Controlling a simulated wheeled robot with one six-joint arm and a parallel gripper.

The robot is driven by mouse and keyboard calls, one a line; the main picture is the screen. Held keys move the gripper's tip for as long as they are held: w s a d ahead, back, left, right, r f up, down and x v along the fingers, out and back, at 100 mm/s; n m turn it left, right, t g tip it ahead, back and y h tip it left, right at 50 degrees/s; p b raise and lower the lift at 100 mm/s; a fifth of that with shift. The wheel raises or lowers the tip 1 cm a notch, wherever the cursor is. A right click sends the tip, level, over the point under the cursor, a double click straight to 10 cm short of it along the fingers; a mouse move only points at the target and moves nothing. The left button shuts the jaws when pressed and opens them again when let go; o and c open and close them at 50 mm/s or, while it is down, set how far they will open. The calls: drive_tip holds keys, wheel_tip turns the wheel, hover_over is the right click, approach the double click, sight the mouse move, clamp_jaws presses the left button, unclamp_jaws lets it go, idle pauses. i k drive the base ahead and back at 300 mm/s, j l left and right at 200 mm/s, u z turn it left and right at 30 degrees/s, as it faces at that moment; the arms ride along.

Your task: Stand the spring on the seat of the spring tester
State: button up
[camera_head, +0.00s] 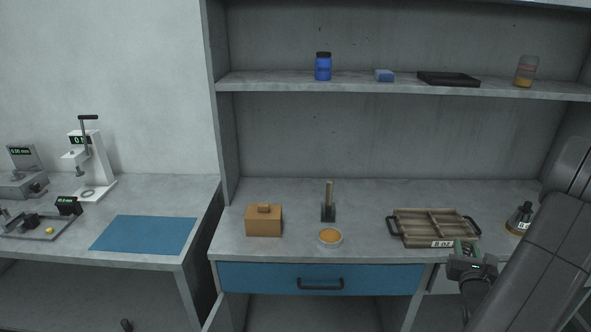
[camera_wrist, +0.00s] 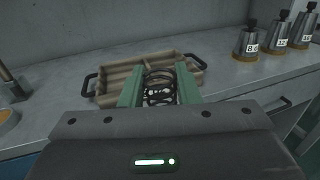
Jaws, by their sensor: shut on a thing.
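My gripper (camera_head: 466,252) is at the right in the head view, in front of the wooden tray. In the wrist view its green fingers (camera_wrist: 160,92) are shut on a dark coil spring (camera_wrist: 160,88), held between them with the tray behind. The spring cannot be made out clearly in the head view. The spring tester (camera_head: 97,165) is a white stand with a lever and a small display, on the left bench. Its seat (camera_head: 88,193) appears as a ring on the base, with nothing standing on it.
The wooden tray (camera_head: 400,222) has compartments and dark handles. A wooden box (camera_head: 264,222), a dish (camera_head: 330,237) and a small post (camera_head: 329,200) stand left of it. Labelled weights (camera_wrist: 247,42) stand at the right.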

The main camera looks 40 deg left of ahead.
sight(87, 194)
drive_tip(key=k+l, duration=0.2)
drive_tip(key=k, duration=0.3)
drive_tip(key=k+l, duration=0.2)
drive_tip(key=k, duration=0.25)
drive_tip(key=k+l, duration=0.25)
drive_tip(key=k, duration=0.25)
drive_tip(key=k+j, duration=0.35)
drive_tip(key=j, duration=0.15)
drive_tip(key=k+j, duration=0.75)
drive_tip(key=j, duration=2.55)
drive_tip(key=i+j, duration=0.55)
drive_tip(key=j, duration=0.15)
drive_tip(key=i+j+u, duration=0.1)
drive_tip(key=i+j, duration=0.45)
drive_tip(key=j, duration=0.1)
